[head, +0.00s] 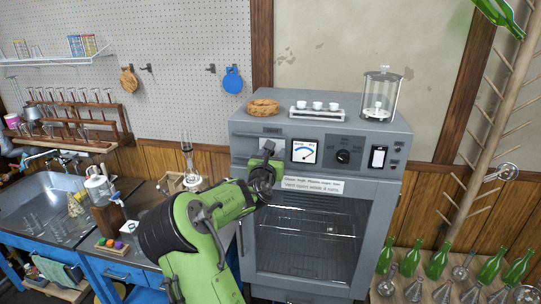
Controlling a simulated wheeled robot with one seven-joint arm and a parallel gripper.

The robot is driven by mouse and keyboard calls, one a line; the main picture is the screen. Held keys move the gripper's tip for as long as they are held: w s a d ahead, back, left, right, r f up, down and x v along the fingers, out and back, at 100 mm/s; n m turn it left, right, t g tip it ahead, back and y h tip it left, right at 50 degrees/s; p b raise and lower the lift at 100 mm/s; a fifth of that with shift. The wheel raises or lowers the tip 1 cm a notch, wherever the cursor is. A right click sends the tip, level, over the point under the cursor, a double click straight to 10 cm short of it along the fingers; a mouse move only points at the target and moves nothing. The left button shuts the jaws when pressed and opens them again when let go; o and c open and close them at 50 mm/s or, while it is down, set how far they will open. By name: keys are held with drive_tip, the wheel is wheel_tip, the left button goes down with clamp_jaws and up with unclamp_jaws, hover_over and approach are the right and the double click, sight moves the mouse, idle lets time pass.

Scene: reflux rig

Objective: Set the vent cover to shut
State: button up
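The grey oven (405,165) stands at the centre, and its control panel faces me. The vent cover seems to be the pale plate (279,146) at the panel's left end, under a small dark label. My green arm reaches up from below, and my gripper (267,152) is in front of this plate. The gripper hides part of the plate, so I cannot tell the cover's position or whether the gripper touches it. The gripper's fingers are seen from behind, and their gap does not show.
A gauge (304,151), a black dial (343,157) and a rocker switch (378,157) sit right of the plate. A cork ring (263,107), a small rack (318,113) and a glass jar (380,95) stand on top. Green bottles (438,260) stand at lower right.

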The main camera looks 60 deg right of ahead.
drive_tip(key=shift+w+a, duration=0.1)
drive_tip(key=shift+w, duration=0.1)
drive_tip(key=b+v, duration=0.1)
drive_tip(key=v, duration=1.4)
drive_tip(key=shift+s+a, duration=0.25)
drive_tip(key=shift+a, duration=0.05)
